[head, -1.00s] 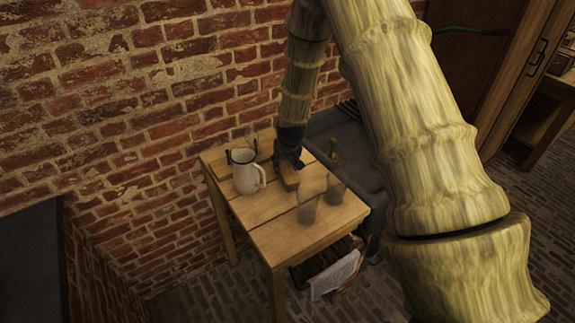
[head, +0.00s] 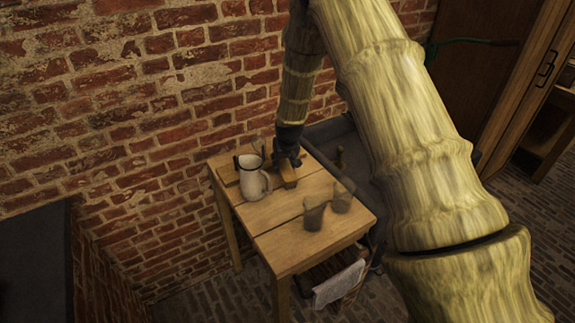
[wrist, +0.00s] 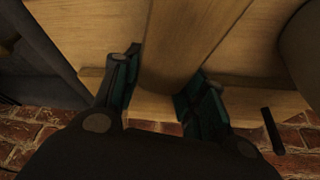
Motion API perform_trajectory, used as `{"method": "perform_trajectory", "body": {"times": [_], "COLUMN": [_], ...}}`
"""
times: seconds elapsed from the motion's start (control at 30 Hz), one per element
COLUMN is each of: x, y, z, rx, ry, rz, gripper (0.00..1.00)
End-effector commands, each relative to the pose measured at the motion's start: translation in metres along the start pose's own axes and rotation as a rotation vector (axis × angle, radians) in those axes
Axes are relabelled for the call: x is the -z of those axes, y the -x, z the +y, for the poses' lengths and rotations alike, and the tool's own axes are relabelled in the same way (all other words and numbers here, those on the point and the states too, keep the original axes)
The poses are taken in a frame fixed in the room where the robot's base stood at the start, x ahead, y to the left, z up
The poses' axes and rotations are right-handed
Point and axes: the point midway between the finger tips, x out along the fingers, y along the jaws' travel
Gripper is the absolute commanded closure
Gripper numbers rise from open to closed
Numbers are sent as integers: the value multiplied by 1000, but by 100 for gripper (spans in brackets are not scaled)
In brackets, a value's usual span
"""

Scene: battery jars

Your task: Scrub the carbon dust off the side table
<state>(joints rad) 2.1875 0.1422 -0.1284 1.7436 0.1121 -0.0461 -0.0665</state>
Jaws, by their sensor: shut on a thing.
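The side table (head: 287,243) is a small light-wood plank table against the brick wall. My gripper (head: 287,160) is over its back part, pointing down, shut on a wooden block-like scrubber (head: 289,180) that is at or very near the tabletop. In the wrist view, my gripper's fingers (wrist: 163,90) stand on either side of the brown scrubber (wrist: 172,45). I cannot make out its underside or whether it touches the wood. No distinct carbon dust patch can be made out in these dim views.
A white enamel pitcher (head: 252,184) stands just left of my gripper. Two smoky see-through jars (head: 313,214) (head: 342,198) stand toward the right front. A pale cloth (head: 340,284) hangs below the tabletop. The table's front left is clear.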

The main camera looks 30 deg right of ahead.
Motion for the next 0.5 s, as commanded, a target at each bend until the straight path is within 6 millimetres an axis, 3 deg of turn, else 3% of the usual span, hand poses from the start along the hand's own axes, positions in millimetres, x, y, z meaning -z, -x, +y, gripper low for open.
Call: {"method": "perform_trajectory", "body": {"times": [0.27,0.5], "x": [4,-2], "y": [-2,-3], "z": [-6,-22], "rx": [1,3], "ry": [0,5], "rz": [3,0], "gripper": [97,96]}}
